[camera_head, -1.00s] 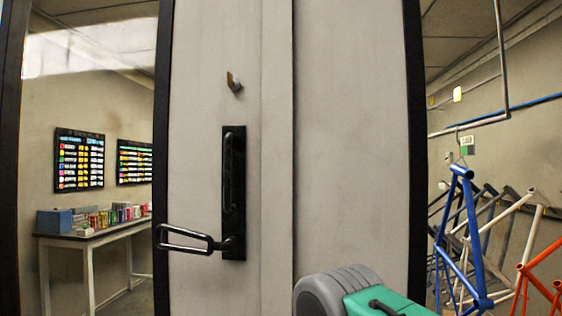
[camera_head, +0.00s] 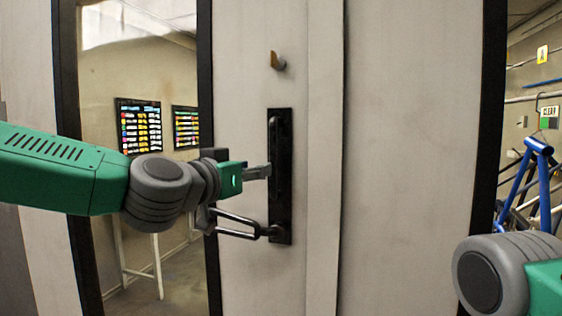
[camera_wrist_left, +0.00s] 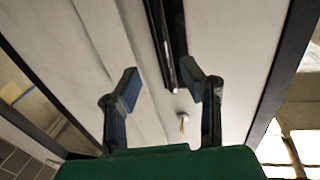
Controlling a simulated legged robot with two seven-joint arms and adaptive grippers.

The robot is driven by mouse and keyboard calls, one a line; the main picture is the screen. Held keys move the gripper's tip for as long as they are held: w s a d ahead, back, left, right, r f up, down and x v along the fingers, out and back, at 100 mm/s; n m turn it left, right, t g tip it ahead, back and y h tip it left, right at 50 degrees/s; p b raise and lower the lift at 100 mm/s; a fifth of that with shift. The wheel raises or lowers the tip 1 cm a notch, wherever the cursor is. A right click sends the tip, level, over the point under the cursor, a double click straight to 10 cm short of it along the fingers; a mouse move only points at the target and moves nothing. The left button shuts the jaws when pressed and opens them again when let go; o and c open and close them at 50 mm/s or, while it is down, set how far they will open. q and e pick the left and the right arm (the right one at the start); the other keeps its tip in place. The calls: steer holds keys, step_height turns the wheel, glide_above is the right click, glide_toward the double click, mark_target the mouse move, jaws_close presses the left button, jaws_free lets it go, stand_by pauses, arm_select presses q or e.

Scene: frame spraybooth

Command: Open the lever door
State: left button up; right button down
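The door (camera_head: 390,150) is light grey and looks closed. A black lever (camera_head: 238,231), loop shaped, reaches left from the foot of a tall black backplate (camera_head: 281,225) with a vertical pull bar. My left gripper (camera_head: 262,171) comes in from the left, above the lever and in front of the backplate. In the wrist view, its two fingers (camera_wrist_left: 160,79) are apart with nothing between them; the black backplate or bar (camera_wrist_left: 164,35) runs down from the top towards them. The lever cannot be made out there. Contact with the handle cannot be told. My right gripper is out of view.
A small brass latch (camera_head: 277,61) sits above the backplate. Left is a glazed panel with dark framing and display boards (camera_head: 139,126) beyond. A blue bicycle frame (camera_head: 540,180) shows through the right opening. My right arm shows at the lower right.

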arm_select(q)
steer(key=p, duration=0.1)
glide_above(273, 194)
steer(key=shift+w+a, duration=0.15)
steer(key=shift+w, duration=0.15)
steer(key=shift+w+d, duration=0.25)
steer(key=shift+d, duration=0.2)
steer(key=shift+c, duration=0.5)
steer(key=shift+a, duration=0.25)
jaws_close()
